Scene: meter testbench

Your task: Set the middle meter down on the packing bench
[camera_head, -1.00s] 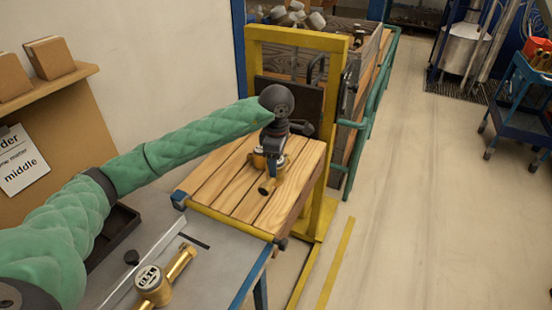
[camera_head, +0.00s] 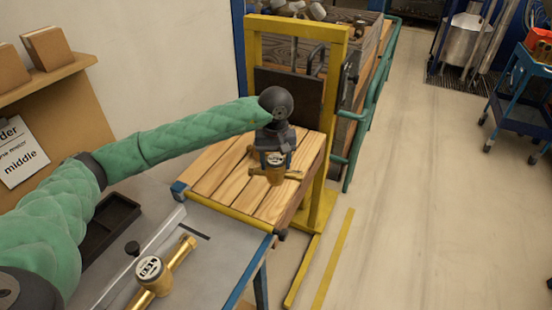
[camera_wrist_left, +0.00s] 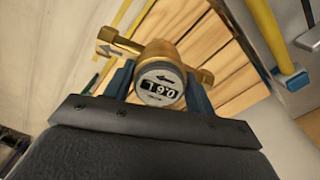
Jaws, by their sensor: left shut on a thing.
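My left gripper (camera_head: 276,160) is shut on a brass meter (camera_head: 275,177) over the slatted wooden packing bench (camera_head: 222,168). A second brass meter (camera_head: 152,271) lies on the grey table in front, apart from the gripper. My right gripper is out of view.
A yellow frame (camera_head: 337,110) stands at the bench's right and back. The grey table (camera_head: 222,240) with a black tray (camera_head: 108,226) adjoins the bench's near side. Bare slats lie left of the held meter. Open floor (camera_head: 425,220) is on the right.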

